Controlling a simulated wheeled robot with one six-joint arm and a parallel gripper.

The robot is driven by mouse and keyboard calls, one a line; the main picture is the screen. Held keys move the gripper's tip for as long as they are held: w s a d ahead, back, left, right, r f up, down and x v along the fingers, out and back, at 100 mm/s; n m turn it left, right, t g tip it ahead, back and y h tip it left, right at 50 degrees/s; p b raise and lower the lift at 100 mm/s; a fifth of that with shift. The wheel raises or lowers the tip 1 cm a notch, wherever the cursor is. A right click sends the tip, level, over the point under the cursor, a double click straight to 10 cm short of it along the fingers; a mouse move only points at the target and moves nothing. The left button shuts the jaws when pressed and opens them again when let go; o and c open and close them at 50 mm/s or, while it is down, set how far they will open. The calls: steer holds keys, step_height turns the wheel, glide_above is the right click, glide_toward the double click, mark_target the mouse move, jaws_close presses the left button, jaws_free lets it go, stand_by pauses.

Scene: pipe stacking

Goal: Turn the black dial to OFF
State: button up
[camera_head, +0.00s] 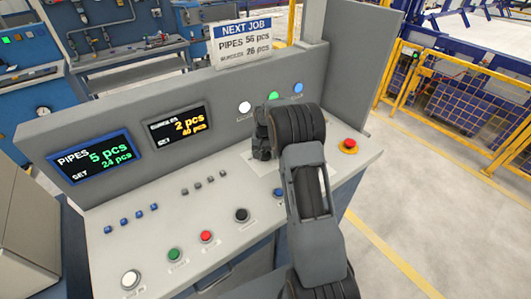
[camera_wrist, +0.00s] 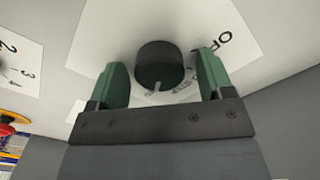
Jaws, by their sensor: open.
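The black dial (camera_wrist: 157,65) sits on a white label plate between my gripper's two green fingers in the wrist view. A pale pointer mark on its rim faces the bottom of that view, toward my gripper. The word OFF (camera_wrist: 226,40) is printed to the dial's upper right; other lettering below it is partly hidden by the right finger. My gripper (camera_wrist: 162,60) is open, one finger on each side of the dial, with gaps showing. In the head view my gripper (camera_head: 262,141) is over the panel's right part and hides the dial.
The console (camera_head: 160,215) carries a red emergency button (camera_head: 350,144) right of my gripper and several push buttons in front. Its upright back wall holds two displays (camera_head: 95,157) and lamps (camera_head: 273,98). Another numbered label (camera_wrist: 15,62) is at the wrist view's left.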

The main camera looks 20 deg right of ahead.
steer(key=c, duration=0.9)
